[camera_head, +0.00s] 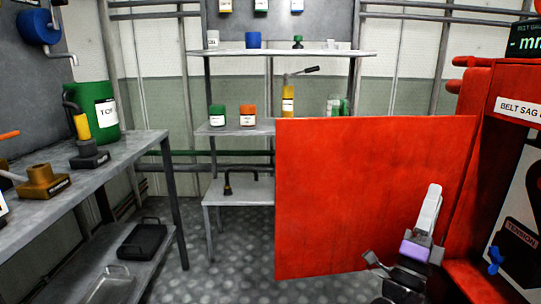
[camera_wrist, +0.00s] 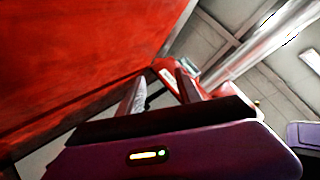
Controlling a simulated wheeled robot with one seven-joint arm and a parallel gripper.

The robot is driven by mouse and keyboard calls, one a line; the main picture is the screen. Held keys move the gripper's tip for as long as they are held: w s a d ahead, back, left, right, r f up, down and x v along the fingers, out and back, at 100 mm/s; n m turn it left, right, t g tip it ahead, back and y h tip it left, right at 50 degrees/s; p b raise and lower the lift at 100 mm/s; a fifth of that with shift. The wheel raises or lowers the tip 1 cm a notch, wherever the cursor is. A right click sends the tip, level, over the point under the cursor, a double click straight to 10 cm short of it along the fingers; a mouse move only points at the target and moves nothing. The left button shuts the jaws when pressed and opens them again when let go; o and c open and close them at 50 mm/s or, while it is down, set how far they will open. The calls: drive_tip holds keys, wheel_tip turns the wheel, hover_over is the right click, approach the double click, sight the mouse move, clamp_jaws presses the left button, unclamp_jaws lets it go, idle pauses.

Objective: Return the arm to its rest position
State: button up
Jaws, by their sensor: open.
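My gripper (camera_head: 431,190) is at the lower right in the head view, in front of the red machine's open panel. Its fingers point upward from a purple and dark body. In the wrist view my gripper (camera_wrist: 160,80) shows two grey fingers set apart, with nothing seen between them. The gripper is open and appears empty. The head view does not show whether the fingers touch the panel. Most of my arm is out of view.
The large red panel (camera_head: 350,190) stands left of my gripper; the red machine (camera_head: 480,130) is close on the right. A workbench (camera_head: 100,160) with a green drum (camera_head: 93,115) stands at left. Shelves (camera_head: 235,127) hold containers behind. Open floor (camera_head: 185,265) lies between bench and panel.

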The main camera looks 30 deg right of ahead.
drive_tip(key=s+a+f+n+t+y, duration=0.2)
drive_tip(key=a+f+n+t+y, duration=0.45)
drive_tip(key=a+n+y, duration=0.6)
drive_tip(key=s+a+f+n+t+y, duration=0.2)
drive_tip(key=a+f+n+t+y, duration=0.6)
drive_tip(key=n, duration=0.7)
drive_tip(key=s+a+f+n+g+y, duration=0.25)
drive_tip(key=s+a+f+g, duration=0.35)
drive_tip(key=s, duration=0.4)
drive_tip(key=s+a+f+n+g+y, duration=0.1)
drive_tip(key=s+a+f+g+y, duration=0.2)
drive_tip(key=s+a, duration=0.65)
wheel_tip(320, 180, up, 35)
drive_tip(key=s+d+p, duration=0.1)
drive_tip(key=d+p, duration=0.1)
drive_tip(key=p, duration=3.3)
drive_tip(key=shift+f, duration=0.15)
drive_tip(key=shift+s+g, duration=0.1)
drive_tip(key=shift+g, duration=0.15)
